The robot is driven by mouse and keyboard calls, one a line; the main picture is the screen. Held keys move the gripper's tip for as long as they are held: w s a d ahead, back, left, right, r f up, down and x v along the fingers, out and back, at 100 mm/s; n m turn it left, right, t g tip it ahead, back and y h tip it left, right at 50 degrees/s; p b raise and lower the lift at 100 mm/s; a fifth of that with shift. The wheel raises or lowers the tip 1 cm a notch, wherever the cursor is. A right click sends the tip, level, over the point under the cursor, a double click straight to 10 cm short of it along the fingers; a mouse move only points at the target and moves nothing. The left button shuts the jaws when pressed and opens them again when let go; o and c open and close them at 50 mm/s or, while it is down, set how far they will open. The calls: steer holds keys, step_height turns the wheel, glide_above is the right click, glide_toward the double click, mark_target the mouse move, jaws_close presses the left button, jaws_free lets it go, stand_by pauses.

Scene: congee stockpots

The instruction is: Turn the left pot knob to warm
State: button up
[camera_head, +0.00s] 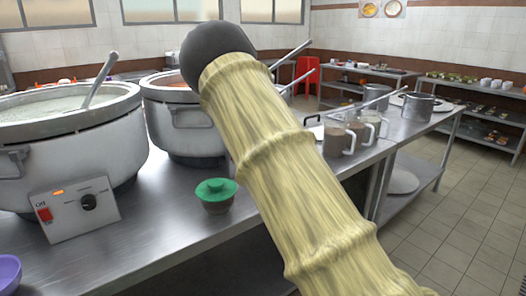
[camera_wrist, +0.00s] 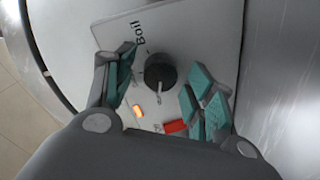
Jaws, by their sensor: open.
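In the head view the left pot (camera_head: 68,125) stands on the steel counter with a tilted control panel (camera_head: 75,208) on its front. The panel bears a dark round knob (camera_head: 88,202), a red switch and a lit orange light. In the wrist view my gripper (camera_wrist: 162,92) is open, its teal pads on either side of a dark knob (camera_wrist: 160,70), with visible gaps. A pale mark on that knob points down the picture, away from the word "Boil". I cannot tell which pot this panel belongs to, or the distance to it. My gripper does not show in the head view.
A second pot (camera_head: 187,120) stands behind, partly hidden by my arm. Brown-filled pitchers (camera_head: 340,138) and a small pot (camera_head: 418,106) stand at the right.

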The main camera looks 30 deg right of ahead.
steer(key=s+d, duration=0.1)
steer(key=s, duration=1.1)
steer(key=shift+r, duration=0.25)
steer(key=shift+d, duration=0.2)
